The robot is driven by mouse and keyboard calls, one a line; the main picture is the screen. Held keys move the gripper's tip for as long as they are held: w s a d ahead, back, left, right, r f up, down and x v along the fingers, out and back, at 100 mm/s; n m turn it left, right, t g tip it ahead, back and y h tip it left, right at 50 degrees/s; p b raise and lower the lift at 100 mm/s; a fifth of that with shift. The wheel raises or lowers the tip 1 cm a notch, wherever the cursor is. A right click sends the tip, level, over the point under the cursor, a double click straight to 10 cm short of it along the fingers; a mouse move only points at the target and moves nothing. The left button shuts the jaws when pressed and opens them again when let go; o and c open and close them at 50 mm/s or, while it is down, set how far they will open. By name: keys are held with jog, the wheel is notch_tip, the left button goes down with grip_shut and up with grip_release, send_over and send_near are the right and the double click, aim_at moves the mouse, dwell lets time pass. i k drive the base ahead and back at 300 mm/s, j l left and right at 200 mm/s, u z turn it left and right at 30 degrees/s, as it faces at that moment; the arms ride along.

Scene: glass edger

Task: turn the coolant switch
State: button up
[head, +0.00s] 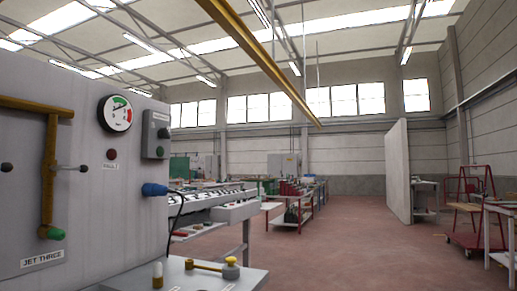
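No control is plainly readable as the coolant switch. A small grey box (156,135) on the grey machine panel (85,215) at the left has a dark round knob or button and a plate too small to read. Left of it, a dark red round lamp or button (111,154) sits above a small label that I cannot read for certain. My gripper is not in view.
A round gauge (115,113) and a brass pipe with a handle (49,175), marked JET THREE, are on the panel. A blue plug (154,189) with a black cable sticks out. A ledge (200,277) juts below. Open floor (345,240) lies right.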

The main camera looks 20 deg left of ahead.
aim_at(163, 132)
jog(key=i+l, duration=0.15)
jog(key=i, duration=0.7)
jog(key=i+l, duration=0.1)
jog(key=i, duration=0.75)
jog(key=i+u, duration=0.3)
jog(key=u, duration=0.15)
jog(key=i+l+u, duration=0.1)
jog(key=i+u, duration=0.15)
jog(key=u, duration=0.25)
jog(key=i+l+u, duration=0.2)
jog(key=u, duration=0.25)
jog(key=i+l+u, duration=0.25)
jog(key=u, duration=0.2)
